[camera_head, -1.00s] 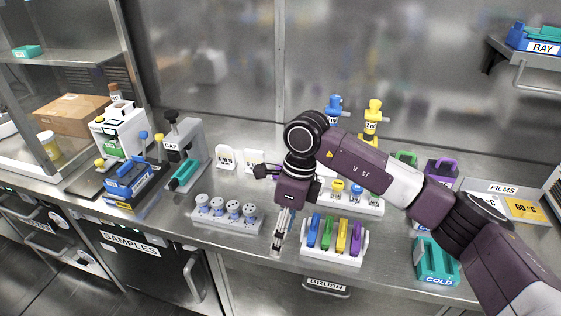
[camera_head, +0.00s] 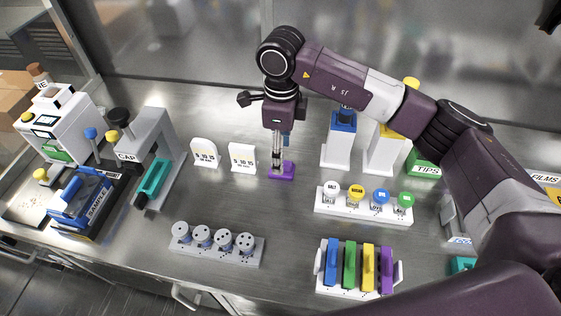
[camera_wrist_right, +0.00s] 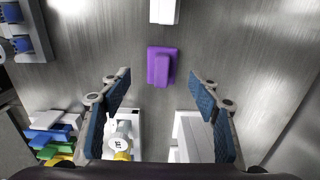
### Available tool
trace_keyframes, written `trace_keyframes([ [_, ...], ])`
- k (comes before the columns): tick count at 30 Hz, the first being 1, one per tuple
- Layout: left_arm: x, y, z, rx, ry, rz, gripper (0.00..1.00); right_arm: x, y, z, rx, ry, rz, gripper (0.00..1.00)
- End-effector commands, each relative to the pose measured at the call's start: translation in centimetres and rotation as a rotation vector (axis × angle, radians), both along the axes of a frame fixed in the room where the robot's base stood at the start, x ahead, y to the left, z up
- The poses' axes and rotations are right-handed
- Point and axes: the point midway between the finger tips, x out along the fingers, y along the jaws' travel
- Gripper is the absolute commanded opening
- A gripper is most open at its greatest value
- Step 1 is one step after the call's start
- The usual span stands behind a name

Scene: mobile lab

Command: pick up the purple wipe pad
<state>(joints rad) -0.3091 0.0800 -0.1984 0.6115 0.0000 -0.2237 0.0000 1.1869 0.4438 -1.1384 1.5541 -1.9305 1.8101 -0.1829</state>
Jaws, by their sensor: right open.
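The purple wipe pad (camera_head: 289,168), a small block with a raised grip, lies on the steel counter, right of a white numbered stand. In the head view my right gripper (camera_head: 277,172) points down at it and hides part of it. In the right wrist view the pad (camera_wrist_right: 160,66) lies apart from the fingertips, a little beyond them and roughly centred between them. My right gripper (camera_wrist_right: 163,88) is open, with nothing between its fingers. My left gripper is not in view.
Two white numbered stands (camera_head: 242,158) stand left of the pad. A white rack of capped jars (camera_head: 363,206) is at right front, with a rack of coloured pieces (camera_head: 349,290) nearer. A grey rack of round pieces (camera_head: 217,245) is at left front. Bare counter lies between them.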

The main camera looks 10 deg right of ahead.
Motion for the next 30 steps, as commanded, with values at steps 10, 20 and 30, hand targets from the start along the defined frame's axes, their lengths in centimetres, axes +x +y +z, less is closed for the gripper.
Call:
trace_keyframes([
  [10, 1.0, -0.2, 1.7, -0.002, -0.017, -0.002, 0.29, 0.1, -0.2, -4.7, 0.001, 0.003, 0.000, 0.56],
  [20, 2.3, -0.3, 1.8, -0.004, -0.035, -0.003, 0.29, 0.1, -0.2, -5.6, 0.001, -0.002, 0.000, 0.56],
  [30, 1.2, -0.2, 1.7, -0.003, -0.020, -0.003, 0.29, 0.1, -0.2, -5.5, 0.001, -0.002, 0.000, 0.19],
])
